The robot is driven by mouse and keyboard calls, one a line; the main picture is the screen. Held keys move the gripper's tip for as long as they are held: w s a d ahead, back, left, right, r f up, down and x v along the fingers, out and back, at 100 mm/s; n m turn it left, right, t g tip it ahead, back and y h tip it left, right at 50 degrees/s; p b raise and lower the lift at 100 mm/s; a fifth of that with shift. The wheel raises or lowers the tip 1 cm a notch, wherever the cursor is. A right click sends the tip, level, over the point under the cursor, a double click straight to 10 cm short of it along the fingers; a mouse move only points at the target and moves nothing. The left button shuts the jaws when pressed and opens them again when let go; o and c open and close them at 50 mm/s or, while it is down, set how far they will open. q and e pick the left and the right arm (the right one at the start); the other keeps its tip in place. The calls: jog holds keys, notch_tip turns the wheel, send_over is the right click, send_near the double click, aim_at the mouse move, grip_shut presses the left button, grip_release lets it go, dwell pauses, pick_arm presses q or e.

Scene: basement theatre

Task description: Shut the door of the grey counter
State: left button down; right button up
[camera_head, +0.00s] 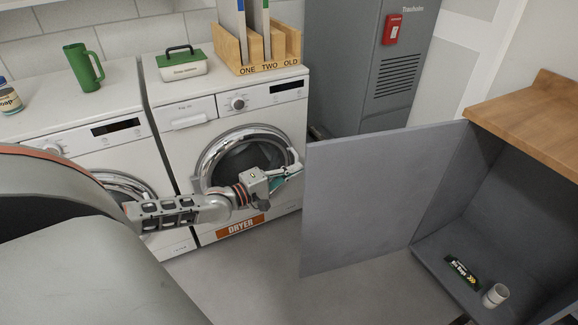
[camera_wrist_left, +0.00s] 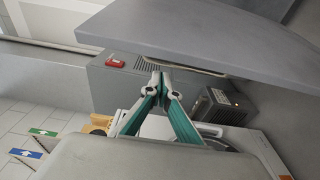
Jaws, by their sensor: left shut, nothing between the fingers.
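The grey counter (camera_head: 505,196) stands at the right under a wooden top. Its grey door (camera_head: 362,196) stands wide open, reaching left from the counter's side, and the inside of the counter is visible. My left gripper (camera_head: 297,170) is at the door's free edge in the head view, its fingers shut and empty. In the left wrist view the shut fingertips (camera_wrist_left: 163,80) lie just below the big grey door panel (camera_wrist_left: 200,40). I cannot tell whether they touch it. A thin pale bar (camera_wrist_left: 188,68) runs along the panel's underside. My right gripper is not in view.
A dryer (camera_head: 262,110) and another white machine stand behind my left arm. A grey cabinet (camera_head: 345,75) stands behind the door. Floor between dryer and door is clear.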

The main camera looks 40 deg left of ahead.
pick_arm(q)
jog(key=shift+s+d+r, duration=0.1)
jog(key=shift+s+d, duration=0.5)
jog(key=shift+d, duration=0.3)
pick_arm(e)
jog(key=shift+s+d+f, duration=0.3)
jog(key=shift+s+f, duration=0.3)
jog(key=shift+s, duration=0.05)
